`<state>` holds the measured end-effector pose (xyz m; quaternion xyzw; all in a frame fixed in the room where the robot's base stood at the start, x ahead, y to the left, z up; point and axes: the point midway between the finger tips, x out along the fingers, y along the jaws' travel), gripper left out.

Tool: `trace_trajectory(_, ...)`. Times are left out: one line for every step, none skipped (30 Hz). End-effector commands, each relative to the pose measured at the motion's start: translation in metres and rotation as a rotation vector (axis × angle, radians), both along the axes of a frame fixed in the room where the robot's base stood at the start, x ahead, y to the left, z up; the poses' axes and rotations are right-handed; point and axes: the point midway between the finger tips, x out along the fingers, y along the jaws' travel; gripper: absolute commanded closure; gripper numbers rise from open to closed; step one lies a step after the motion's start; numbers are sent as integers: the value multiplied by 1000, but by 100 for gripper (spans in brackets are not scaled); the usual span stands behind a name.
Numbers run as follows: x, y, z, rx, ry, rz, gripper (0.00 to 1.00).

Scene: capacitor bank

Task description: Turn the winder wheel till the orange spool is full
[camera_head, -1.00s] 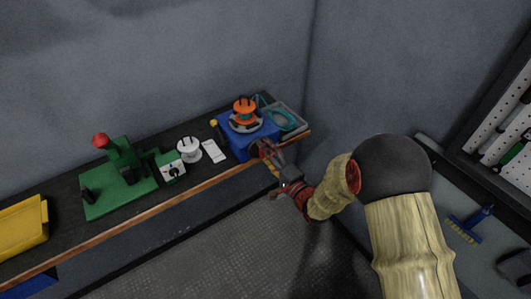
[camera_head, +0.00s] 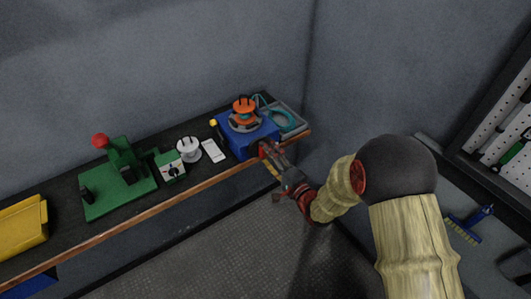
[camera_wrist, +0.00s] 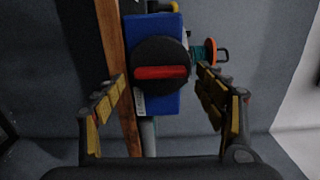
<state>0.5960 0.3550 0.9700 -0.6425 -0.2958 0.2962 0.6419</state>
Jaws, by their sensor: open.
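The blue winder (camera_head: 248,140) stands at the right end of the bench, with the orange spool (camera_head: 244,106) upright on top. In the wrist view the winder's blue face (camera_wrist: 165,103) carries a round black wheel (camera_wrist: 160,52) with a red bar (camera_wrist: 161,72) across it. The bar lies almost level in that view. The orange spool (camera_wrist: 210,52) shows at the right, partly hidden by a finger. My gripper (camera_wrist: 164,90) is open, its fingers on either side of the wheel and apart from it.
A grey tray (camera_head: 301,130) with a teal coil (camera_head: 281,122) stands right of the winder. A white spool (camera_head: 189,150), a white card (camera_head: 213,150), a green press (camera_head: 122,160) and a yellow bin (camera_head: 22,226) stand to the left.

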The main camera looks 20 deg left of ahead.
Motion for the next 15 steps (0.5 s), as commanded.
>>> trace_trajectory(-5, -7, 0, 0, 1, -2, 29)
trace_trajectory(-9, -11, 0, 0, 1, -3, 29)
trace_trajectory(-14, -17, 0, 0, 1, -3, 29)
trace_trajectory(-18, -23, -1, -1, 2, -3, 29)
trace_trajectory(-22, -27, -1, -1, 2, -3, 29)
trace_trajectory(-28, -34, 0, 1, 1, -3, 29)
trace_trajectory(-32, -39, 0, 0, 1, -3, 29)
trace_trajectory(-36, -43, 0, -1, 2, -3, 29)
trace_trajectory(-41, -49, 0, 1, 2, -4, 29)
trace_trajectory(-44, -54, 0, 1, 2, -4, 29)
trace_trajectory(-48, -57, 0, 0, 1, -3, 29)
trace_trajectory(-52, -62, -1, 1, 2, -3, 29)
trace_trajectory(-55, -66, 0, 0, 1, -3, 29)
trace_trajectory(-57, -69, 0, 0, 0, -3, 29)
trace_trajectory(-60, -72, 0, 0, 0, -2, 29)
